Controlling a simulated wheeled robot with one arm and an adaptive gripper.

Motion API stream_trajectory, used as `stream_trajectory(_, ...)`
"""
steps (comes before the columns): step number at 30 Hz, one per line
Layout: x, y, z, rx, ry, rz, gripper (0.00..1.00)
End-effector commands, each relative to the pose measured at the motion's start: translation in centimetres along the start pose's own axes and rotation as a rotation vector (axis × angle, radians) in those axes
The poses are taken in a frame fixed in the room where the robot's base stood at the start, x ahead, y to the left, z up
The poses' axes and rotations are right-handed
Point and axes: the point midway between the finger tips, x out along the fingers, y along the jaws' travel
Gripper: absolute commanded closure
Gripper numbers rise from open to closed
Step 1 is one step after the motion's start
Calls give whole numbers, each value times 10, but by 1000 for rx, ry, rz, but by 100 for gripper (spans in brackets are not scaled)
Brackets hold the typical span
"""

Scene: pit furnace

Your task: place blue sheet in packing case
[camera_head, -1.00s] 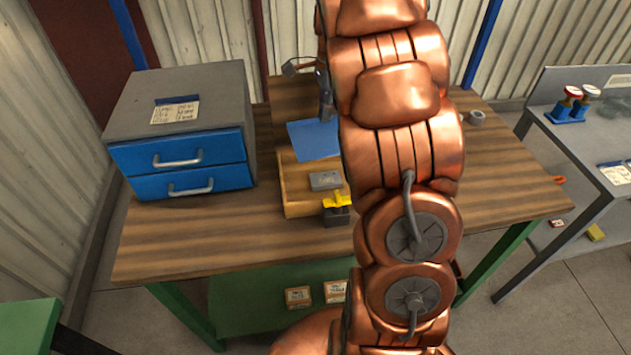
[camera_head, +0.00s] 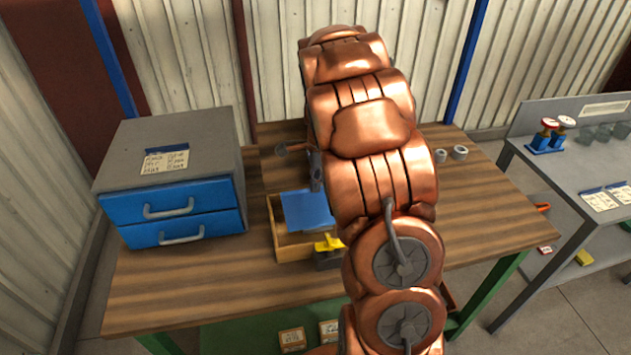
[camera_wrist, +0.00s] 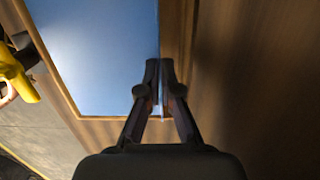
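The blue sheet (camera_head: 307,211) is a flat blue piece over the back of the wooden packing case (camera_head: 273,232). In the wrist view the sheet (camera_wrist: 105,50) fills much of the view, bordered by the case's wooden rim (camera_wrist: 95,125). My gripper (camera_head: 316,186) is at the sheet's right back part in the head view. In the wrist view my gripper's fingertips (camera_wrist: 160,66) are close together at the sheet's edge, with a thin blue strip between them. The sheet looks tilted; whether it touches the case floor is unclear. My arm hides the case's right side.
A yellow-handled dark item (camera_head: 328,246) stands at the case's front. A grey cabinet with blue drawers (camera_head: 175,180) is at left on the wooden table (camera_head: 200,285). Grey rings (camera_head: 459,153) lie at back right. A grey side bench (camera_head: 575,185) stands at right.

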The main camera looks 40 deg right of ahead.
Motion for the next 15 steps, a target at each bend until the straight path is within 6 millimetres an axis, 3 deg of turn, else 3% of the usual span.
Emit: stream_trajectory(15,10,-1,-1,1,0,-2,100)
